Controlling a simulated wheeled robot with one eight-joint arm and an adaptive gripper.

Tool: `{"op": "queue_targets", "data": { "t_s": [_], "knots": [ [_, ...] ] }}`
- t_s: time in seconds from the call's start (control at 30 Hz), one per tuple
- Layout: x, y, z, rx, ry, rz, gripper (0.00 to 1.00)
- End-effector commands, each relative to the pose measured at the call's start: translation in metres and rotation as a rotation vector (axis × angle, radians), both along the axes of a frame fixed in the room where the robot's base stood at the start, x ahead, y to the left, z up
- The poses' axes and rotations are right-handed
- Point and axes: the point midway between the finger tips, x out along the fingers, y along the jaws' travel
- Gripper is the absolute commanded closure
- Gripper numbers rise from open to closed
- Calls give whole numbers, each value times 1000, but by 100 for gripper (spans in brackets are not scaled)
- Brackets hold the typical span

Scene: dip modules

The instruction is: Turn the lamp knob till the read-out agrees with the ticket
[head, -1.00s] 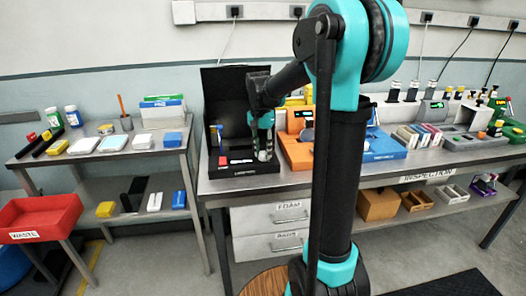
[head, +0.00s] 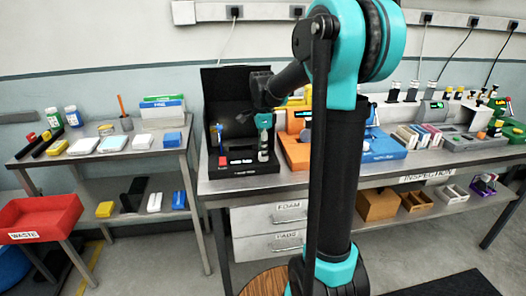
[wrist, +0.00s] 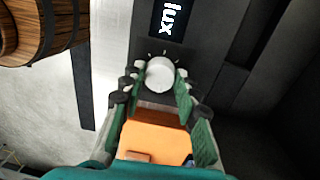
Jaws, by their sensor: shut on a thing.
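The lamp knob (wrist: 160,74) is a round pale knob on a dark panel, with short tick marks beside it. In the wrist view it sits between the two fingertips of my gripper (wrist: 157,84), which are closed on its sides. The read-out (wrist: 170,17) shows the word "lux"; its number is cut off by the frame edge. In the head view my gripper (head: 264,153) points down at the right front of the black lamp box (head: 243,172). The read-out (head: 241,161) is too small to read there. I cannot make out the ticket.
An orange station (head: 296,153) stands close to the right of the black box, with a blue station (head: 382,150) beyond it. A blue-topped item (head: 220,133) stands in the box's left part. A round wooden top (head: 266,281) is below the bench front.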

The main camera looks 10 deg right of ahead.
Motion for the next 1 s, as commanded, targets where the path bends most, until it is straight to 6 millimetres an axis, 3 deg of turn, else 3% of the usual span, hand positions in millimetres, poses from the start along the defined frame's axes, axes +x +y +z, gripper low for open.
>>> {"op": "queue_targets", "data": {
  "t_s": [0.4, 0.97, 1.0],
  "knots": [
    [1, 0, 0, 1, -1, -199, 98],
    [1, 0, 0, 1, -1, -230, 98],
    [1, 0, 0, 1, -1, -230, 67]
  ]
}}
